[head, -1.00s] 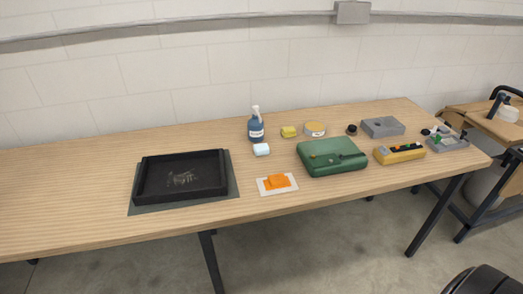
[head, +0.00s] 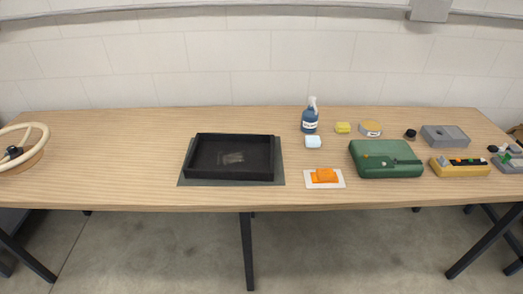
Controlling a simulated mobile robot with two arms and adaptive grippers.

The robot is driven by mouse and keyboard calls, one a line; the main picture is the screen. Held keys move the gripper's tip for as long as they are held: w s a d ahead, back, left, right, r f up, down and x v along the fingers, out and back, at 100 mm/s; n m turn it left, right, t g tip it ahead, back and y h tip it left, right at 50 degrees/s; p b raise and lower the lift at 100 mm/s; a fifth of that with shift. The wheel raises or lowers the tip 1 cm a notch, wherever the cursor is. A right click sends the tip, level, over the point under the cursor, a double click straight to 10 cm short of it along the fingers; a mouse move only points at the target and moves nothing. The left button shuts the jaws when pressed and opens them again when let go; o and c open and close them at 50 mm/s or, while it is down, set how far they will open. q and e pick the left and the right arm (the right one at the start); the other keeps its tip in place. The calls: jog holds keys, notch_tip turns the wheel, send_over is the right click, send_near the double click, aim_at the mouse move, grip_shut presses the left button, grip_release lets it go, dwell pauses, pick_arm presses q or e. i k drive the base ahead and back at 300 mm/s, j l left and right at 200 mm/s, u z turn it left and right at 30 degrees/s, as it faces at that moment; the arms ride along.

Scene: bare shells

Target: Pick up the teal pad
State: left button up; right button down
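No pad of a clear teal colour shows in the head view. A dark grey-green mat (head: 280,174) lies flat on the table under a black tray (head: 230,179), which covers most of it. A small pale blue block (head: 313,142) lies in front of a blue spray bottle (head: 310,122). I cannot tell whether either is the pad. Neither of my grippers is in view.
The wooden table (head: 110,160) is bare left of the tray, up to a cream ring-shaped thing (head: 40,135). To the right are an orange item on a white card (head: 324,184), a green case (head: 385,172), a yellow device (head: 460,171) and a grey block (head: 445,136).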

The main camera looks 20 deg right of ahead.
aim_at(311, 142)
jog(key=i+l+z, duration=0.1)
jog(key=i+z, duration=0.25)
jog(key=i, duration=0.55)
